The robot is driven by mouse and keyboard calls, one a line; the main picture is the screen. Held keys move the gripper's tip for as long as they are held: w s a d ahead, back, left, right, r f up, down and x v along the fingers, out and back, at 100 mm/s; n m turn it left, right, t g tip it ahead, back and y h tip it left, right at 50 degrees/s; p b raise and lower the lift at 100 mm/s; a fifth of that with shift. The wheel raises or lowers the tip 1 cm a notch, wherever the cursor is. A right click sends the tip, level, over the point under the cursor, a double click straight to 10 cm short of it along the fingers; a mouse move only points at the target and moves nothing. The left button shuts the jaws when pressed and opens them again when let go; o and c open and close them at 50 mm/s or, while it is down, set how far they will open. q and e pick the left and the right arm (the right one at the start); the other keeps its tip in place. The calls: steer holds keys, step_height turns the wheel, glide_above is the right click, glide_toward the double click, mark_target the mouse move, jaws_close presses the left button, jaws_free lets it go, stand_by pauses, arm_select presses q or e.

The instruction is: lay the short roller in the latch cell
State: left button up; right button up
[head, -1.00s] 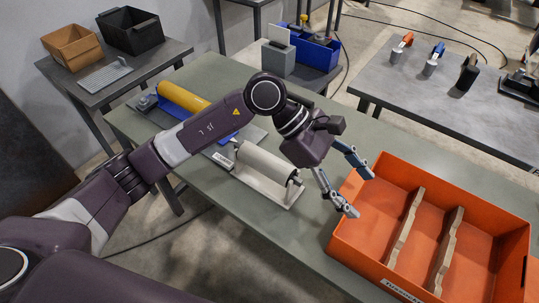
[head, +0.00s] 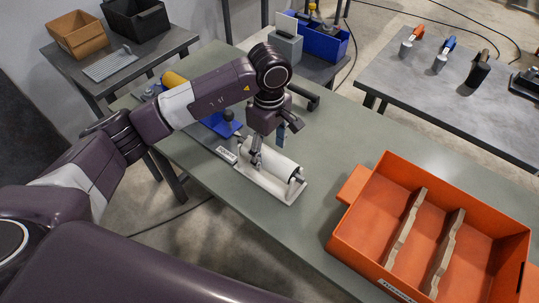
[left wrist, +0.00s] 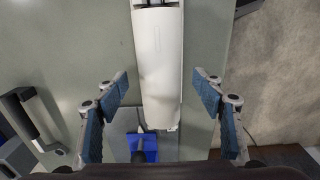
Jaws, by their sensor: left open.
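The short roller, a white cylinder (head: 271,161), lies in a pale metal cradle (head: 267,187) on the green-grey table. It also shows in the left wrist view (left wrist: 158,70), running lengthwise between the fingers. My left gripper (head: 268,149) is open over the roller, pointing down; its blue-padded fingers show either side of the roller in the left wrist view (left wrist: 162,95), apart from it. The orange crate (head: 347,226) at the right has two wavy dividers making three cells, which look empty. Its label is too small to read; I cannot tell which is the latch cell.
A blue fixture (head: 224,125) stands beyond the cradle, with a yellow roller (head: 173,79) partly behind my arm. A dark handle (head: 306,98) lies near my gripper. The table between cradle and crate is clear. Several clamps stand on the grey table (head: 410,85) behind.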

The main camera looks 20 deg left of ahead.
arm_select(q)
steer(key=shift+f, duration=0.9)
steer(key=shift+c, duration=0.3)
jaws_close()
steer(key=shift+w+r, duration=0.15)
